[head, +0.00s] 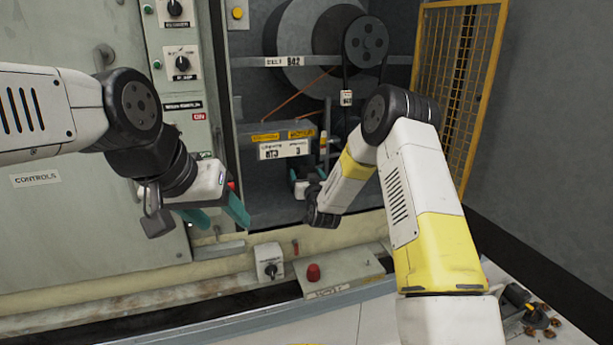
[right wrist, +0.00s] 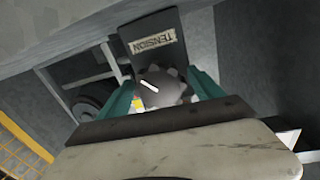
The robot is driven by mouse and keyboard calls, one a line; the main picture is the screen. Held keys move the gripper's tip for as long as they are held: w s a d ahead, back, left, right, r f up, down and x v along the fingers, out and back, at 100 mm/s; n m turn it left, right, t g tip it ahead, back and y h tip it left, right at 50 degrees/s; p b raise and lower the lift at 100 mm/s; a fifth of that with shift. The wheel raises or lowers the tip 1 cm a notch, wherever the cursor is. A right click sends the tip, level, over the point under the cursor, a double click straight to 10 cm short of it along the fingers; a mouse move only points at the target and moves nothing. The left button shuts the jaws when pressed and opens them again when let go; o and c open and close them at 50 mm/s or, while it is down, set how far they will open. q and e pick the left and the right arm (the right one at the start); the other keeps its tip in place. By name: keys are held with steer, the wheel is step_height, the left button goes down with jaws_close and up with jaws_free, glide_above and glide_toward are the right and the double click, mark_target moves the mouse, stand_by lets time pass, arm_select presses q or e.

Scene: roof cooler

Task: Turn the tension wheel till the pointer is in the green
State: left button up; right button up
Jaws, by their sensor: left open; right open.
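The tension wheel (right wrist: 165,84) shows in the right wrist view as a dark, lobed knob with a white mark on its face. It sits below a dark plate with a TENSION label (right wrist: 152,40), seen upside down. My right gripper (right wrist: 160,92) is open, with one teal finger on each side of the wheel; I cannot tell whether they touch it. In the head view the right gripper reaches into the open bay, largely hidden by my arm. My left gripper (head: 220,213) is open and empty before the cabinet. I cannot make out the pointer or green zone.
A grey control panel (head: 182,75) with knobs stands left of the bay. A yellow mesh gate (head: 458,85) is at its right. A ledge with a red button (head: 313,272) and a switch box (head: 269,262) runs below. A dark tool (head: 523,303) lies at the lower right.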

steer(key=c, duration=1.4)
steer(key=shift+o, duration=0.2)
steer(key=m, duration=0.4)
steer(key=shift+m+g, duration=0.3)
steer(key=m, duration=0.5)
steer(key=shift+g, duration=0.3)
steer(key=m+y, duration=0.1)
steer(key=m, duration=0.4)
steer(key=shift+g, duration=0.3)
steer(key=m+y, duration=0.1)
steer(key=m, duration=0.3)
steer(key=shift+s, duration=0.1)
